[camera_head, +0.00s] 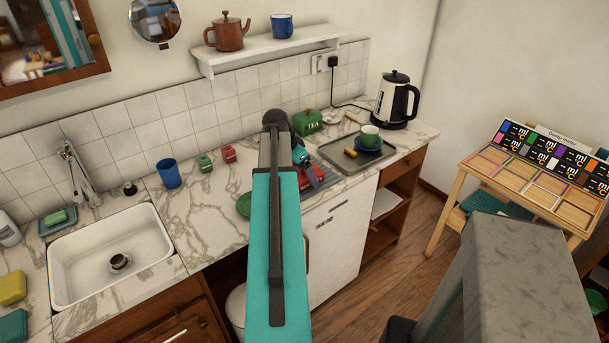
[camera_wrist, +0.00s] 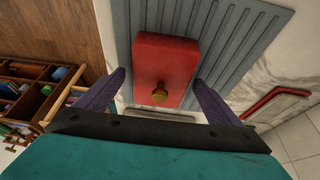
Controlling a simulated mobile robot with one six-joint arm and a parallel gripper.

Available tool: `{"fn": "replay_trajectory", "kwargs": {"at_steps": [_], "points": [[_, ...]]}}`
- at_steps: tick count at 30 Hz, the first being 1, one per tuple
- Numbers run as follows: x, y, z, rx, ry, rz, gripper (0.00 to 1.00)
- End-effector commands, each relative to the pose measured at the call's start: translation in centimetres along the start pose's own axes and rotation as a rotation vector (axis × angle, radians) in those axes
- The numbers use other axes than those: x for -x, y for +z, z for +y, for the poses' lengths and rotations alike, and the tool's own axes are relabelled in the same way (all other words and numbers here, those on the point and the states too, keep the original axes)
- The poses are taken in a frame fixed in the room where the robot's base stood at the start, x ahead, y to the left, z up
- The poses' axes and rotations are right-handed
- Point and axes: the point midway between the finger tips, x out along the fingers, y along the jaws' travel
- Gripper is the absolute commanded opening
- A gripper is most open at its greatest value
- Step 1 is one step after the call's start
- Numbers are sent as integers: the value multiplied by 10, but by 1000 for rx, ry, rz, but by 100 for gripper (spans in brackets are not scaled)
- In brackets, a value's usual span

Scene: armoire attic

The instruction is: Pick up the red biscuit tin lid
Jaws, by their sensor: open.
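The red lid (camera_wrist: 165,62) is a rectangular block shape with rounded corners and a brass knob (camera_wrist: 159,95). In the wrist view it lies on a grey ribbed mat (camera_wrist: 225,45). My gripper (camera_wrist: 158,77) is open, its purple fingers apart on either side of the lid's near end. I cannot tell whether they touch it. In the head view a bit of the red lid (camera_head: 305,181) shows by my gripper (camera_head: 307,168), and my teal arm hides much of that area.
A red-rimmed rectangular thing (camera_wrist: 272,106) lies near the wall tiles. A blue cup (camera_head: 168,173) and sink (camera_head: 112,262) are left.

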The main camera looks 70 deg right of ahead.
Motion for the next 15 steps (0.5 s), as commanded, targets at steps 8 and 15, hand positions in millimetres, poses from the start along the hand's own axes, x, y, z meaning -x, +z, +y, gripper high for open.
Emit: {"fn": "replay_trajectory", "kwargs": {"at_steps": [8,15], "points": [[0,0,0,0,0,0,88],[0,0,0,0,1,0,49]]}}
